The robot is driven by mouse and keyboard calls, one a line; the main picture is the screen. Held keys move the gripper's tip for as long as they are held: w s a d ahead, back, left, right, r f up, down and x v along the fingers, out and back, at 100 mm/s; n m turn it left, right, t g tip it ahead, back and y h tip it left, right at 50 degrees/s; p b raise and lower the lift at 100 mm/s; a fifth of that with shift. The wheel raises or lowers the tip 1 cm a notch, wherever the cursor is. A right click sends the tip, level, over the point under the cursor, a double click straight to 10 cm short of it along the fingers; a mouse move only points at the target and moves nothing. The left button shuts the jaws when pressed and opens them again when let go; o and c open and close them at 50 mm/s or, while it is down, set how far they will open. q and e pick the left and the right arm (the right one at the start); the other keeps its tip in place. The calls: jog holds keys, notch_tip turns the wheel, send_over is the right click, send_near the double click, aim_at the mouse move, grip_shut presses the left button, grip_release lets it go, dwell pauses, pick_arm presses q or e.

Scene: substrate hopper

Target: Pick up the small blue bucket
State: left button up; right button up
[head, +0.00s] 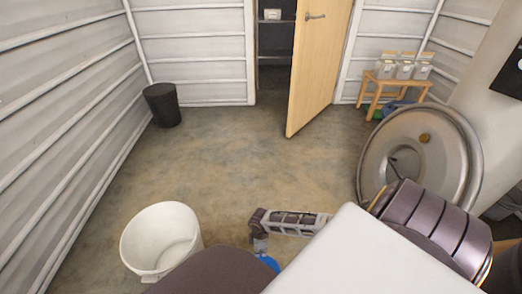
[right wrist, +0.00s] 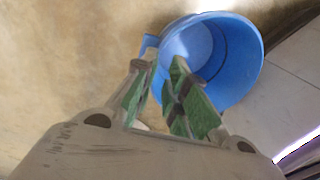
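The small blue bucket (head: 268,262) is low in the middle of the head view, mostly hidden behind my right arm and body. In the right wrist view the blue bucket (right wrist: 238,62) shows its open mouth and a small tab at its left rim. My right gripper (head: 258,240) is just above it. In the right wrist view the right gripper (right wrist: 160,66) has its fingers apart, at the bucket's left side. One finger overlaps the bucket and the other is left of its wall. Contact cannot be told. My left gripper is not in view.
A larger white bucket (head: 160,240) stands on the floor at left. A black bin (head: 162,105) stands by the left wall. A round metal lid-like disc (head: 420,160) is at right, before a wooden table (head: 376,87) with containers. A wooden door (head: 318,65) stands open. The middle floor is clear.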

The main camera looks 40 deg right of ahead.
aim_at(270, 261)
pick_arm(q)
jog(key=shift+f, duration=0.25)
pick_arm(e)
jog(key=shift+f, duration=0.55)
jog(key=shift+w+a+f+b, duration=0.1)
jog(key=shift+f+b, duration=0.7)
jog(key=shift+f, duration=0.05)
jog(key=shift+w+a+f+b, duration=0.1)
jog(key=shift+f+b, duration=0.7)
jog(key=shift+f, duration=0.05)
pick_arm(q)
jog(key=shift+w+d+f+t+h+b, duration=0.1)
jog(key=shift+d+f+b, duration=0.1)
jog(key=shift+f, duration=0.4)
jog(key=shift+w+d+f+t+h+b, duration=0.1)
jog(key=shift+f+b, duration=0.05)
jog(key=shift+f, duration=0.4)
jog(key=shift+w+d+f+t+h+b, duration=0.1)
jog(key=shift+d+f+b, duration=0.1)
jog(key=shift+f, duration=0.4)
pick_arm(e)
jog(key=shift+s+f, duration=0.15)
jog(key=shift+f, duration=0.75)
jog(key=shift+c, duration=0.5)
grip_shut()
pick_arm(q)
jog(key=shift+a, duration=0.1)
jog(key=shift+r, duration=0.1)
pick_arm(e)
jog(key=shift+r, duration=0.2)
